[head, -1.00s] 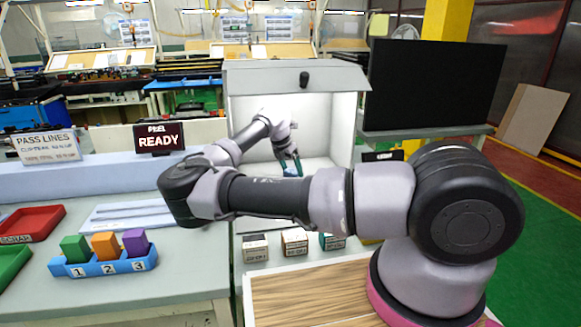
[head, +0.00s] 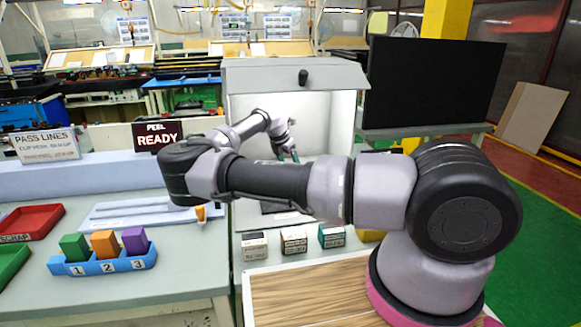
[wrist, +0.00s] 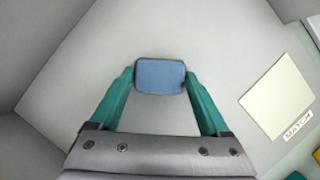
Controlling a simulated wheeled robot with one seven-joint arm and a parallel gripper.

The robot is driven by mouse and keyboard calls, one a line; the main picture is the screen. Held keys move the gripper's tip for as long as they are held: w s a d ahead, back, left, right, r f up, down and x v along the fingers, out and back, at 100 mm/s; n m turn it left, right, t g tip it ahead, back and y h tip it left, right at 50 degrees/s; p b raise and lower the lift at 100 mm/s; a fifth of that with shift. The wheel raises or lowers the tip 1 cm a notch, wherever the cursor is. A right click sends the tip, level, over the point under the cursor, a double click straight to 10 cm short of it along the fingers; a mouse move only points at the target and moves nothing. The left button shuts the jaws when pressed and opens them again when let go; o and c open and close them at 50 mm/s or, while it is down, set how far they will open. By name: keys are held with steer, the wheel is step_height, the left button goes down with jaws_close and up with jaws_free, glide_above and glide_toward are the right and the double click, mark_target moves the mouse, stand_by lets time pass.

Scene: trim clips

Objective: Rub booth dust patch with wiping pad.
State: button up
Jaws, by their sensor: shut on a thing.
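My gripper (wrist: 160,80) has teal fingers shut on the blue wiping pad (wrist: 160,74), one finger on each side of it. In the wrist view the pad is over a plain pale grey surface; I cannot tell whether it touches. In the head view my gripper (head: 288,155) is inside the white-lit booth (head: 344,120), and the arm hides part of the booth floor. I cannot make out a dust patch in either view; the pad or arm may cover it.
A pale card marked MATCH (wrist: 278,97) lies right of the pad. Booth walls stand close around the gripper. Small boxes (head: 294,241) line the front of the booth. A blue block holder (head: 104,262) and red tray (head: 32,222) are on the left bench.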

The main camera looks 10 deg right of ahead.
steer(key=shift+w+d+f, duration=0.1)
steer(key=shift+w+f, duration=0.05)
steer(key=shift+w, duration=3.3)
step_height(320, 180, up, 6)
steer(key=shift+r, duration=0.2)
